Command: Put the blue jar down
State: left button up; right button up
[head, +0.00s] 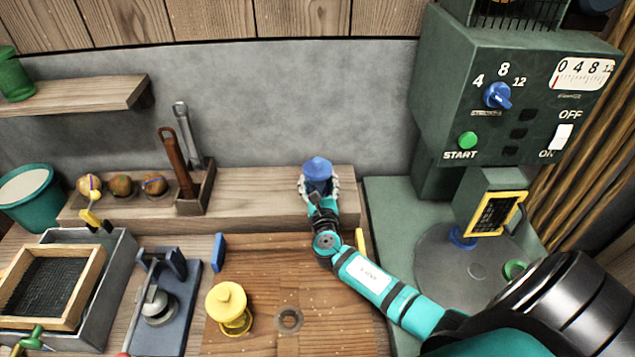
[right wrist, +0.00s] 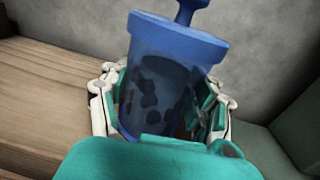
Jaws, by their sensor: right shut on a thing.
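The blue jar (head: 317,170) has a blue lid with a knob and is see-through, with dark pieces inside. It is over the right end of the raised wooden ledge at the back. My right gripper (head: 319,190) is shut around the jar's sides. In the right wrist view the jar (right wrist: 165,75) stands nearly upright between the fingers of the gripper (right wrist: 160,110). The jar's base is hidden by the gripper, so I cannot tell whether it touches the ledge (head: 255,205). My left gripper is not in view.
A yellow jar (head: 229,306) stands on the wooden board (head: 270,335). A tool holder (head: 195,190) and several round items (head: 121,185) sit on the ledge's left part. The green machine (head: 510,120) stands at right. The ledge between holder and jar is clear.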

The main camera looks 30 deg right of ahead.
jog(key=o, duration=1.5)
jog(key=shift+f, duration=0.15)
jog(key=shift+r, duration=0.2)
jog(key=v, duration=1.2)
